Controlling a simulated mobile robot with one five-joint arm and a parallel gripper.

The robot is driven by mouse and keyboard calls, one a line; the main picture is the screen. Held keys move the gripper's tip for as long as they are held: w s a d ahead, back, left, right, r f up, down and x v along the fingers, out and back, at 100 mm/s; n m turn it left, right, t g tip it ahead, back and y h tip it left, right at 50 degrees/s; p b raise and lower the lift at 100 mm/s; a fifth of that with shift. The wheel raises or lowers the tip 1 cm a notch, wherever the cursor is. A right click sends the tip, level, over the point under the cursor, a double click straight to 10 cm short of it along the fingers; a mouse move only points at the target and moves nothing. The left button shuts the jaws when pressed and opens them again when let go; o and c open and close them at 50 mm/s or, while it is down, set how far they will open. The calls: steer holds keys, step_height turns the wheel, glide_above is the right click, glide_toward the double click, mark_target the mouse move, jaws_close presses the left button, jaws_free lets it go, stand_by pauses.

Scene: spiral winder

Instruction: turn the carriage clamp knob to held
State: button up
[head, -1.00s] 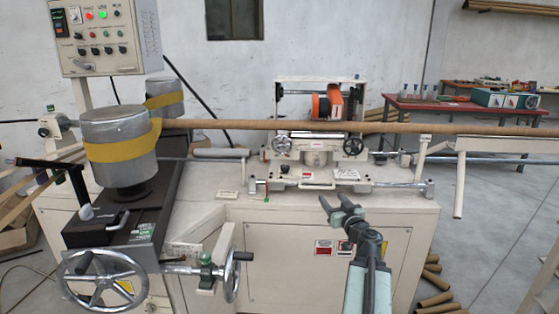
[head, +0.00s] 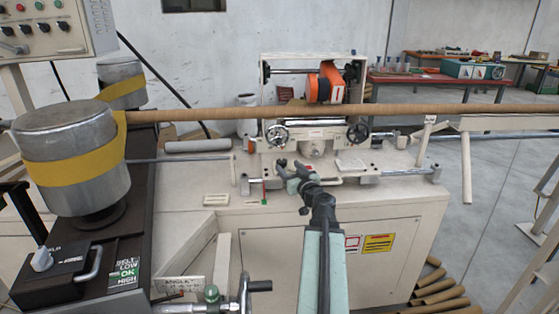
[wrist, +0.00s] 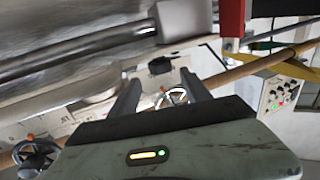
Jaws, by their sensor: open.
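The carriage (head: 313,140) stands on the cream winder bed, with a handwheel on each side of its front. My gripper (head: 288,167) is open and empty in front of the carriage's lower left front. In the wrist view my gripper (wrist: 161,80) has its two fingers apart. A small dark knob-like piece (wrist: 160,65) shows beyond and between the fingertips. I cannot tell whether it is the clamp knob, nor its setting. My gripper and arm cover part of the carriage's lower front in the head view.
A red upright piece with a green foot (head: 264,191) stands left of my gripper, and the red piece (wrist: 232,18) is close in the wrist view. A long brown tube (head: 210,115) crosses above the bed. A metal drum with a yellow belt (head: 75,165) is at left.

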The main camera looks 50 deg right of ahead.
mark_target(284, 163)
steer(key=x, duration=0.6)
steer(key=shift+a, duration=0.1)
steer(key=shift+c, duration=0.4)
